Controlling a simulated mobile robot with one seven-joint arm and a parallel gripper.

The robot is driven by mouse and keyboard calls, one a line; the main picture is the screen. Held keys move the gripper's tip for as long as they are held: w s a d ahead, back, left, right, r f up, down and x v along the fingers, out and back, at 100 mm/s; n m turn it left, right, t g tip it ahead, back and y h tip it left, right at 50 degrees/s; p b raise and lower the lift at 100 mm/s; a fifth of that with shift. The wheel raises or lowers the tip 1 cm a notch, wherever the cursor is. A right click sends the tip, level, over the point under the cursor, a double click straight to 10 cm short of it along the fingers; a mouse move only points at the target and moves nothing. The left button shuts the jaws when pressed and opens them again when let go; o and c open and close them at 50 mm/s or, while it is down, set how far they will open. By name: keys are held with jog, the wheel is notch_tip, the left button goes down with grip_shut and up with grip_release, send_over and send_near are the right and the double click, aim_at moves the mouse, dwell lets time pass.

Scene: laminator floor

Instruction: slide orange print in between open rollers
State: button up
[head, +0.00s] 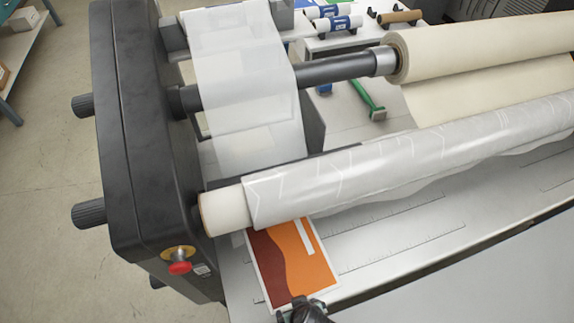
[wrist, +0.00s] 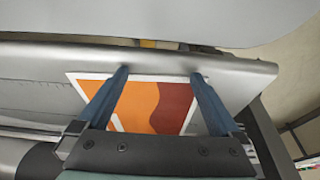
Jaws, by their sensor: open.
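The orange print (head: 312,262), orange and dark red with a white border, lies flat on the silver feed table (head: 400,225) near the machine's black side housing. Its far end passes out of sight under the white film-covered roll (head: 370,165); whether it is between rollers is hidden. My gripper (head: 304,308) is at the print's near edge. In the wrist view the print (wrist: 135,98) shows between and beyond the two blue fingers of my gripper (wrist: 160,74). The fingers are spread apart, with their tips near the table's front edge. I cannot tell whether they touch the print.
The black side housing (head: 130,130) with knobs and a red stop button (head: 179,268) stands at left. A cream roll (head: 480,50) and a green-handled tool (head: 368,98) are farther back. The feed table is clear right of the print.

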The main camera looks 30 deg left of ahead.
aim_at(297, 294)
jog(key=shift+w+a, duration=0.75)
jog(key=shift+a, duration=0.25)
dwell(0.4)
jog(key=shift+s+d, duration=0.15)
jog(key=shift+d, duration=0.05)
dwell(0.4)
jog(key=shift+w+d, duration=0.35)
jog(key=shift+w, duration=0.1)
jog(key=shift+w+a+b, duration=0.4)
jog(key=shift+w+a, duration=0.3)
jog(key=shift+a, duration=0.3)
jog(key=shift+s+d+p, duration=0.35)
jog(key=shift+d, duration=0.2)
dwell(0.7)
jog(key=p+v, duration=0.4)
jog(key=shift+r+p, duration=0.25)
jog(key=shift+p, duration=0.05)
jog(key=shift+v, duration=0.9)
